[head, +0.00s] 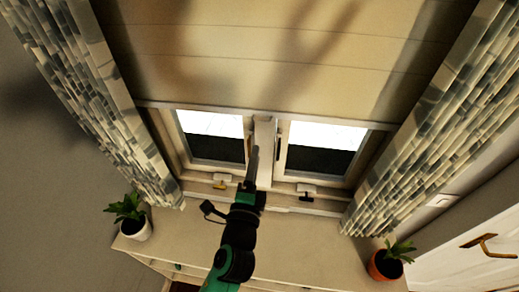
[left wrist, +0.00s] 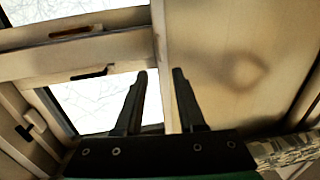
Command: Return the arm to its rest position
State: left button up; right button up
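My left arm reaches up from the bottom of the head view, and its green and black gripper (head: 253,155) points at the middle of the window. In the left wrist view the same gripper (left wrist: 160,72) has its two dark fingers apart with nothing between them. The window frame and blind lie beyond the fingertips; I cannot tell how far. My right arm and gripper are not in view.
A window (head: 214,124) with a lowered blind (head: 290,45) stands between patterned curtains (head: 95,90). Below is a pale cabinet top (head: 260,235) with a plant in a white pot (head: 136,228) at left and one in an orange pot (head: 384,266) at right. A white door (head: 470,240) is at right.

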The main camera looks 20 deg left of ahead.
pick_arm(q)
jog(key=s+a+r+n+t+y, duration=0.2)
jog(key=a+r+n, duration=0.2)
jog(key=r, duration=0.8)
jog(key=s+a+r+n+t+y, duration=0.15)
jog(key=a+r+n, duration=0.25)
jog(key=r, duration=0.8)
jog(key=s+d+r+n+t+h, duration=0.2)
jog(key=s+r+n+h, duration=0.1)
jog(key=s+r, duration=0.3)
jog(key=s+d+r+n+t+h, duration=0.2)
jog(key=s+r+n+t+h, duration=0.1)
jog(key=s+r+h, duration=0.3)
jog(key=shift+s+d+r+n, duration=0.4)
jog(key=shift+s+r+n, duration=0.2)
jog(key=shift+s+r, duration=0.25)
jog(key=shift+w, duration=0.15)
jog(key=shift+c, duration=0.3)
